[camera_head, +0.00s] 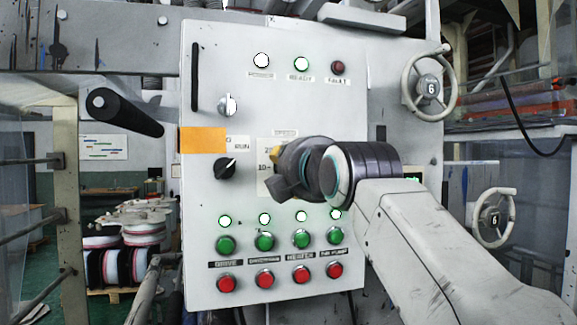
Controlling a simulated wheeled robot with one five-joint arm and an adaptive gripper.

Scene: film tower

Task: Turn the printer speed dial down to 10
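A white control panel (215,60) fills the middle of the head view. My gripper (283,174) is right at the speed dial's place, and my wrist covers most of that spot. The dial itself and its pointer are hidden or cannot be told apart from the dark gripper. I cannot tell whether the fingers touch or hold it. My arm comes in from the lower right.
A black selector knob (224,168) and an orange tag (203,140) are left of the dial. Green buttons (264,241) and red buttons (264,279) run below. A silver switch (228,105) is upper left. Handwheels (429,86) stand right; a black lever (125,112) juts out left.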

